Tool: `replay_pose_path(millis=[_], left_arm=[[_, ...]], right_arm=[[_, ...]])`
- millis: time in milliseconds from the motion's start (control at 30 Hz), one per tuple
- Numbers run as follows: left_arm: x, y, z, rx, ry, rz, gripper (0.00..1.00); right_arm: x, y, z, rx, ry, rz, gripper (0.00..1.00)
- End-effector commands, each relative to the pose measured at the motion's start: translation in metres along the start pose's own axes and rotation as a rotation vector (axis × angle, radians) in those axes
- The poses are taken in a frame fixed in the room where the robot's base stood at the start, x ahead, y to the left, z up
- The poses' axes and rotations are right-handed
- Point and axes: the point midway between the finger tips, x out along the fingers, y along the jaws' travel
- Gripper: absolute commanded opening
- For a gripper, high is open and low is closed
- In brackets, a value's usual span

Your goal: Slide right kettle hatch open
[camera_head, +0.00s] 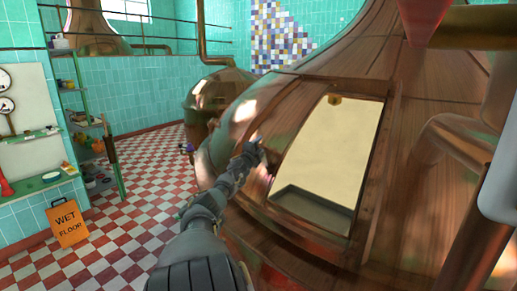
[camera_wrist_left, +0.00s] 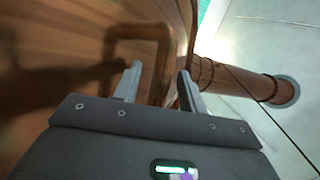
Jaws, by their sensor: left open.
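The large copper kettle (camera_head: 420,130) fills the right of the head view. Its framed hatch opening (camera_head: 335,150) shows a cream surface with a small brass knob (camera_head: 334,100) at the top and a dark grey strip (camera_head: 312,208) along the bottom. I cannot tell whether the cream surface is a panel or the inside. My left gripper (camera_head: 262,158) is at the left side of the opening, close to the copper. In the left wrist view the left gripper (camera_wrist_left: 158,84) is open, with a copper bar-like loop (camera_wrist_left: 140,34) beyond its fingers. Contact cannot be told. My right gripper is not in view.
A copper pipe (camera_head: 462,140) bends along the kettle's right. A smaller copper kettle (camera_head: 215,95) stands behind. An orange wet-floor sign (camera_head: 67,222) and a shelf (camera_head: 85,110) are at the left. The checkered floor (camera_head: 140,195) between is mostly free.

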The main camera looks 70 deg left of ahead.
Motion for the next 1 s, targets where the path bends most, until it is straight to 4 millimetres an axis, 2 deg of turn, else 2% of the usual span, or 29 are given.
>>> replay_pose_path(millis=[267,467,800,1000], left_arm=[[-0.013,0.001,-0.001,0.003,0.003,0.004,0.41],[-0.038,0.002,-0.001,0.002,0.003,0.006,0.41],[-0.09,0.002,-0.001,0.0,0.002,0.003,0.41],[-0.106,0.001,0.0,-0.001,0.0,0.003,0.41]], right_arm=[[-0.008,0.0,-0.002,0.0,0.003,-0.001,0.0],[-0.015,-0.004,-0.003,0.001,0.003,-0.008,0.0],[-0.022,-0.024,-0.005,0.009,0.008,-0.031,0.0],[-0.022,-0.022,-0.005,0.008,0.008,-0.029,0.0]])
